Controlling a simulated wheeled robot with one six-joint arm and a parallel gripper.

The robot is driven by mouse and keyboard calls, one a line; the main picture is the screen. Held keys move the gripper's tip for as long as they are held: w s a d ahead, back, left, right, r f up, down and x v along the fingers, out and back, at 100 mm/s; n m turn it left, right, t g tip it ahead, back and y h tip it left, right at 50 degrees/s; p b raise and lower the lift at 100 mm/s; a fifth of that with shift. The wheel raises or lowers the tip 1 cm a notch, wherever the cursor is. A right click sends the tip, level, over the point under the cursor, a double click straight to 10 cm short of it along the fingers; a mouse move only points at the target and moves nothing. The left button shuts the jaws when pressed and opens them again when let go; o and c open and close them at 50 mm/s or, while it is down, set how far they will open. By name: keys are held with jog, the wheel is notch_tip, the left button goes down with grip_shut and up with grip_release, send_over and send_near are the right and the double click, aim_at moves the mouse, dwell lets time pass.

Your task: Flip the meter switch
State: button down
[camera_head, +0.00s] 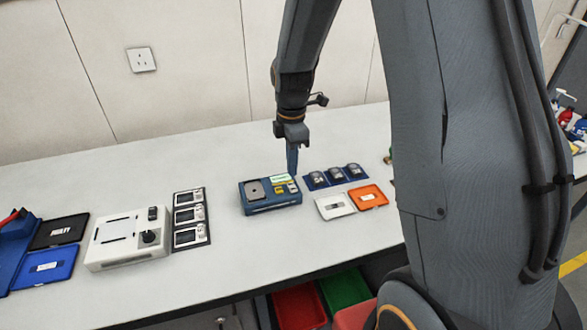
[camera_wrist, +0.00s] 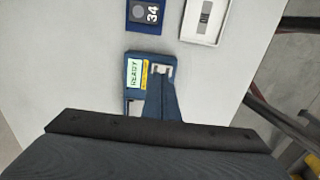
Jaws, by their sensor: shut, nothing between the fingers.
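The meter is a blue box (camera_head: 270,207) on the white bench, with a grey round-cornered plate on its left and a light green label and yellow parts on its right. In the wrist view the meter (camera_wrist: 138,58) shows a green READY panel, a yellow strip and a pale switch-like part beside it. My gripper (camera_head: 292,171) is shut and empty, pointing down at the back right of the meter's top. In the wrist view its fingers (camera_wrist: 160,86) overlap the meter and hide part of it. I cannot tell whether they touch it, or which way the switch is set.
Right of the meter are a blue strip of dark gauges (camera_head: 337,177), a white tray (camera_head: 335,205) and an orange tray (camera_head: 368,197). To the left are a panel of white modules (camera_head: 190,218) and a white device with a black knob (camera_head: 127,238). Bare bench lies in front.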

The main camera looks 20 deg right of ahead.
notch_tip(320, 180, up, 10)
jog(key=w+b, duration=0.1)
jog(key=b, duration=0.2)
jog(key=shift+w, duration=0.2)
jog(key=shift+f, duration=0.15)
jog(key=s+f+m+t+b, duration=0.1)
jog(key=s+f+m, duration=0.3)
jog(key=s+m, duration=0.5)
jog(key=s+f+m+b, duration=0.1)
jog(key=s+f+m, duration=0.4)
jog(key=s+m, duration=0.35)
jog(key=w+r+t+b, duration=0.2)
jog(key=w+r, duration=0.7)
jog(key=w, duration=0.3)
jog(key=p, duration=0.3)
send_over(294, 188)
jog(key=shift+m, duration=0.25)
jog(key=f, duration=1.2)
jog(key=shift+s, duration=0.35)
jog(key=shift+f, duration=0.65)
